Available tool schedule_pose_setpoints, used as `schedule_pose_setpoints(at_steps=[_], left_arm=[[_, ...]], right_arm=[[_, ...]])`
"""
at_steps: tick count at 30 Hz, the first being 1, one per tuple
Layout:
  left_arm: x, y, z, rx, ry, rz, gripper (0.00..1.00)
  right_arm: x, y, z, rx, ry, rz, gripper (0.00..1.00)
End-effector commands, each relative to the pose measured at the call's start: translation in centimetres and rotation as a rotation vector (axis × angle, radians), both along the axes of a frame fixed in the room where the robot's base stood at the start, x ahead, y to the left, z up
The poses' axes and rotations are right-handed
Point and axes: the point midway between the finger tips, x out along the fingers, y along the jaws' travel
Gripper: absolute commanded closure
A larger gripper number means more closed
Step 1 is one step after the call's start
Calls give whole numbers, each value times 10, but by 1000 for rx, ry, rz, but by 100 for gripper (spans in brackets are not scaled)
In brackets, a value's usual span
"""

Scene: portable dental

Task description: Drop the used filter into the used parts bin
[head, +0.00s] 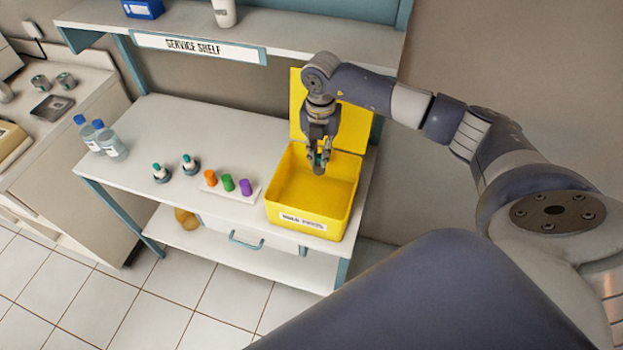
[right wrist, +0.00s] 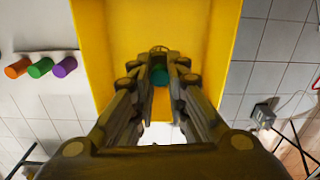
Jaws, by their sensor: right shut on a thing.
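The used parts bin (head: 308,226) is a yellow box with its lid raised at the back, on the right end of the bench. Its label is too small to read fully. My right gripper (head: 319,168) points down over the bin's opening. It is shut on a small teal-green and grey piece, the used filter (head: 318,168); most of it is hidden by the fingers. In the right wrist view the filter's teal top (right wrist: 159,75) shows between the fingertips, with the yellow bin (right wrist: 92,45) around and below. My left gripper is not in view.
A white holder with orange (head: 210,178), green (head: 228,182) and purple (head: 245,187) cylinders sits left of the bin. Two small teal-topped bottles (head: 161,173) and clear blue-capped bottles (head: 110,143) stand farther left. The service shelf (head: 290,35) overhangs behind.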

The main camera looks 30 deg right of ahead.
Motion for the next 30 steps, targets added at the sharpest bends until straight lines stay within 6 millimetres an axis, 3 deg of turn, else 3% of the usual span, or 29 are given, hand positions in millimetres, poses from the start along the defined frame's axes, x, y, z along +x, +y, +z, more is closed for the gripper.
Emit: schedule_pose_setpoints(at_steps=[3,11,12,15,25,30], left_arm=[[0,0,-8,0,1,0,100],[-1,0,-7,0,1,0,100],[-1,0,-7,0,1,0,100],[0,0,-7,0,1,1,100],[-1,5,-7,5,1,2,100],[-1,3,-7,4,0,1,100]], right_arm=[[0,0,-11,0,0,0,99],[0,0,-11,1,-1,1,99],[0,0,-11,1,-1,1,81],[0,0,-11,0,0,1,63],[0,0,-10,0,-1,1,63],[1,0,8,0,-6,1,63]])
